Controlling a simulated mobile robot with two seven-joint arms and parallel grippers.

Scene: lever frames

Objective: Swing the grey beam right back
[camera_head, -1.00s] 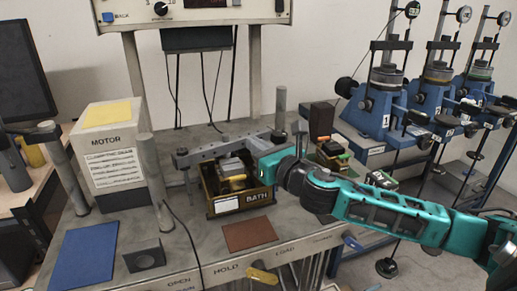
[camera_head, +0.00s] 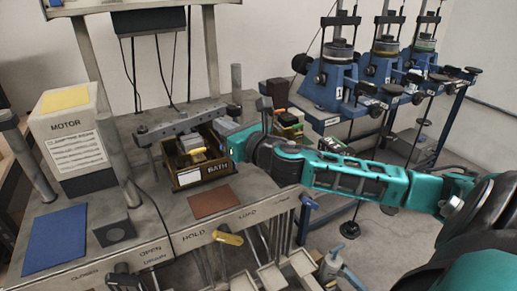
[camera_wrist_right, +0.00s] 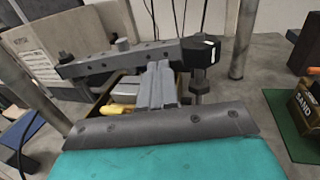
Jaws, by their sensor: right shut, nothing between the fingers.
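The grey beam (camera_head: 185,123) lies across the far side of the brown bath box (camera_head: 190,178), at about rim height. It has a row of holes and round knobs; in the right wrist view the beam (camera_wrist_right: 130,58) ends at the right in a black block with a white mark. My right gripper (camera_head: 222,127) is at the beam's right part, on the near side. In the right wrist view its fingers (camera_wrist_right: 157,80) are shut and empty, with tips close to the beam's near face; I cannot tell whether they touch. My left gripper is not in view.
Grey posts (camera_head: 237,84) and (camera_head: 120,150) stand near the beam's right end and left of the bath. A motor box (camera_head: 75,140) is at the left. Red (camera_head: 214,202) and blue (camera_head: 55,240) mats lie in front. A dark block (camera_head: 274,92) stands right.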

